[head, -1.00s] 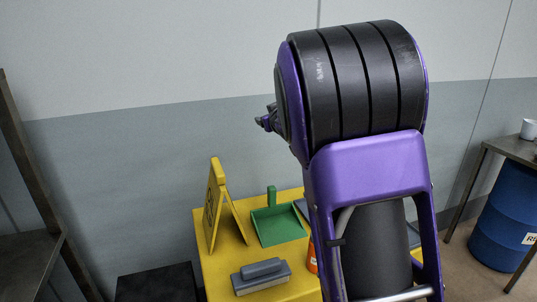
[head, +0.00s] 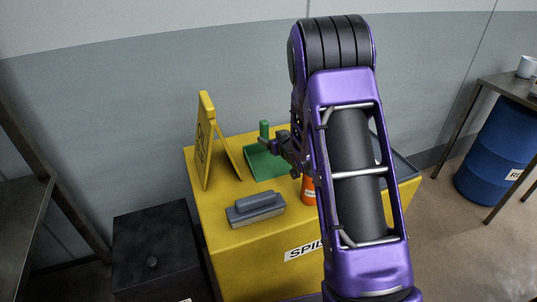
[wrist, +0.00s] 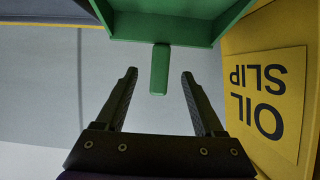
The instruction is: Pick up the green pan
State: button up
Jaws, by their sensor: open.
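The green pan (head: 262,166) is a dustpan lying on top of the yellow cabinet (head: 240,248), with its short handle (head: 264,129) at the back, standing up in the head view. In the wrist view the pan (wrist: 175,30) is at the top and its handle (wrist: 160,70) points down between my fingers. My gripper (wrist: 159,78) is open, with a finger on either side of the handle's end and gaps on both sides. In the head view my gripper (head: 267,143) is beside the pan's right side, near the handle, and partly covers the pan.
A yellow folding sign (head: 207,140) stands left of the pan. A grey brush-like block (head: 255,208) lies in front, and an orange bottle (head: 308,190) stands to the right, partly behind my arm. A dark box (head: 157,245) is left of the cabinet.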

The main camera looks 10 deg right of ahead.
aim_at(266, 134)
jog(key=x, duration=0.6)
jog(key=shift+w+a+f, duration=0.1)
jog(key=shift+w, duration=0.2)
grip_shut()
dwell(1.2)
